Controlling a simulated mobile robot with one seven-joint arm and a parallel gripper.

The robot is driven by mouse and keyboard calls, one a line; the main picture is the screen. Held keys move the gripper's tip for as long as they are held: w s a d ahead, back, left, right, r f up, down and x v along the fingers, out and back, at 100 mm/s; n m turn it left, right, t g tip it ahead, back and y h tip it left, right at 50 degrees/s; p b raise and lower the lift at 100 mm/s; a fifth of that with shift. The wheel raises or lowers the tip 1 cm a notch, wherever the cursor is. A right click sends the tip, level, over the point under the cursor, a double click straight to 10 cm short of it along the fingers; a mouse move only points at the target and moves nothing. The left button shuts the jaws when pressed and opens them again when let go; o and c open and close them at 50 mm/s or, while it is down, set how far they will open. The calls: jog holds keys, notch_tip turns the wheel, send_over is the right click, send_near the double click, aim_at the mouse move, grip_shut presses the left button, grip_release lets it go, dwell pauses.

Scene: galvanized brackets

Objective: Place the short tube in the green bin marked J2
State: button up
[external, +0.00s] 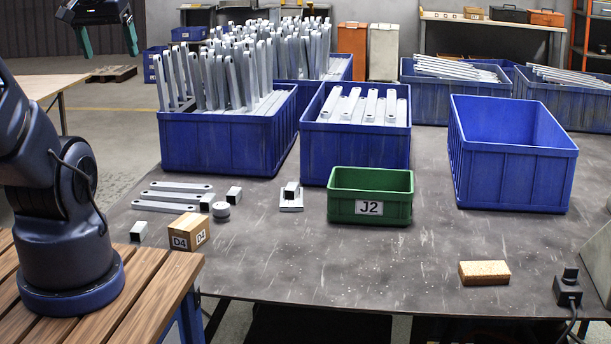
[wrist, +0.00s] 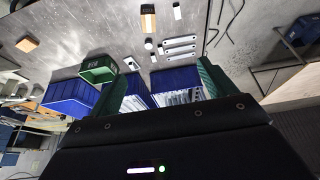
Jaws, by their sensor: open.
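The green bin marked J2 (external: 370,209) stands on the dark table in front of the blue bins; no contents show in it. It also shows in the wrist view (wrist: 98,70). Several small grey square pieces look like short tubes: one left of the cardboard box (external: 138,231), two near the flat bars (external: 206,201) (external: 234,195), and one on a small plate (external: 291,189) left of the green bin. I cannot tell which is meant. My gripper (external: 107,40) is open and empty, high at the upper left, far from them; its green fingers frame the wrist view (wrist: 162,85).
A D4 cardboard box (external: 182,236), flat bars (external: 176,196) and a round grey piece (external: 221,210) lie at the left. Tall blue bins of brackets (external: 355,145) stand behind, an empty blue bin (external: 513,170) right. A sponge-like block (external: 484,272) lies front right. The front middle is clear.

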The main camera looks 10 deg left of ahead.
jog(key=w+d+f+n+g+h, duration=0.1)
jog(key=w+f+n+h, duration=0.15)
jog(key=w+f, duration=0.4)
jog(key=w+f+n+g+h, duration=0.2)
jog(key=w+f+n, duration=0.15)
jog(key=w, duration=0.65)
jog(key=w+d+f+n+g+h, duration=0.15)
jog(key=w+f+n, duration=0.25)
jog(key=w, duration=0.5)
jog(key=w+a+f+n+h, duration=0.1)
jog(key=w+a+f+n, duration=0.1)
jog(key=w+f, duration=0.4)
jog(key=w+a+f+n+h, duration=0.2)
jog(key=w+f+n, duration=0.1)
jog(key=f, duration=0.4)
jog(key=n+t+h, duration=0.1)
jog(key=n+t, duration=0.1)
jog(key=n, duration=0.3)
send_near(207, 197)
jog(key=shift+s+a+r, duration=0.15)
jog(key=shift+a+r, duration=0.05)
jog(key=shift+a, duration=0.1)
jog(key=shift+d+f, duration=0.2)
jog(key=shift+f, duration=0.2)
jog(key=x, duration=1)
jog(key=shift+d+r, duration=0.1)
jog(key=shift+d, duration=0.05)
jog(key=c, duration=1.1)
jog(key=shift+c, duration=0.2)
